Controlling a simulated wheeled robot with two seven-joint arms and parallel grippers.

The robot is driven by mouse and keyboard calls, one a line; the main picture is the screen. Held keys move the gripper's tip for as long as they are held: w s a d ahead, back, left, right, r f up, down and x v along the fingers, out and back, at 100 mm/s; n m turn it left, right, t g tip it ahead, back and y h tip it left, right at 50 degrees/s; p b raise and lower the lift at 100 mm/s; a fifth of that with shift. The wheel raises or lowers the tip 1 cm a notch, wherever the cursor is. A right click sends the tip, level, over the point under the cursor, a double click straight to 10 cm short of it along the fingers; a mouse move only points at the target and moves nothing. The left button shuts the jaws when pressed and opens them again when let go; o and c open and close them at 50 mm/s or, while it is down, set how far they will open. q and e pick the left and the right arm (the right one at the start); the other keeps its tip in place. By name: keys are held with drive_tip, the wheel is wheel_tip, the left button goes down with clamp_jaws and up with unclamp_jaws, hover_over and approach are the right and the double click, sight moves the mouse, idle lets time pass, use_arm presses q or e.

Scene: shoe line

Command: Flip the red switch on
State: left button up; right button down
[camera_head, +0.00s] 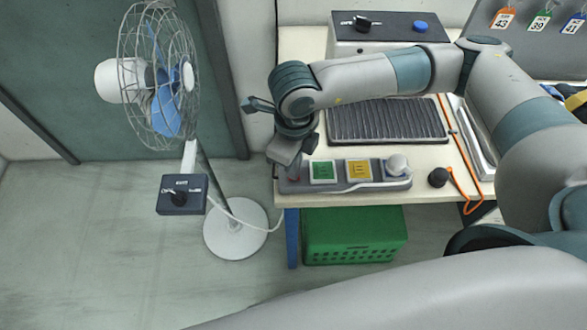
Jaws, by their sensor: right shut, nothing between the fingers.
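A grey control panel (335,187) lies along the front edge of the table. It carries a green button, a yellow button and a pale round knob. A small dark red part, which looks like the red switch (293,179), shows at its left end. It is mostly hidden by my right gripper, and I cannot tell its position. My right gripper (290,161) reaches down over that left end, shut and empty. I cannot tell whether it touches the switch. My left gripper is not in view.
A dark ribbed mat (386,122) lies behind the panel. A box with a dark knob and blue button (421,26) stands at the back. A fan (158,78) with a control box (181,195) stands left of the table. A green crate (354,237) sits below.

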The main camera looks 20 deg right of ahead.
drive_tip(key=shift+f+b, duration=0.45)
idle(0.3)
drive_tip(key=shift+r, duration=0.1)
wheel_tip(320, 180, up, 7)
drive_tip(key=p, duration=0.2)
idle(0.8)
idle(0.6)
